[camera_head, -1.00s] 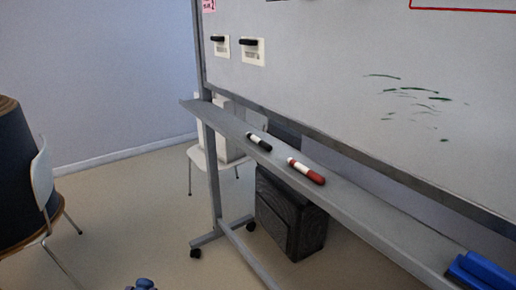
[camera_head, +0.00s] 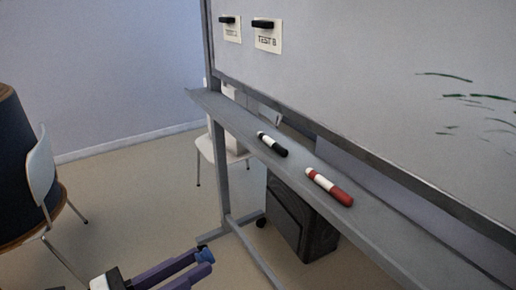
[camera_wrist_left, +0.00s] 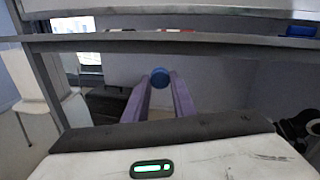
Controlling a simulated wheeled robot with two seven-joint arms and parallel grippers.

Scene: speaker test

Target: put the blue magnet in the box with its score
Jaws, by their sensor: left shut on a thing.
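My left gripper (camera_head: 190,268) has purple fingers and is low in front of the whiteboard stand in the head view. It is shut on the blue magnet (camera_head: 205,255), a small round piece at its fingertips. The magnet also shows in the left wrist view (camera_wrist_left: 159,77), between the fingertips and below the pen tray, apart from the board. The whiteboard (camera_head: 360,70) has two paper cards, a left card (camera_head: 232,34) and a card reading "TEST B" (camera_head: 267,42), each under a black magnet. No box with a score is in view. My right gripper is not in view.
The pen tray (camera_head: 235,117) sticks out below the board, with a black marker (camera_head: 272,144) and a red marker (camera_head: 329,187). A dark case (camera_head: 300,222) stands on the floor below. White chairs stand at left (camera_head: 40,175) and behind the stand. Open floor lies between.

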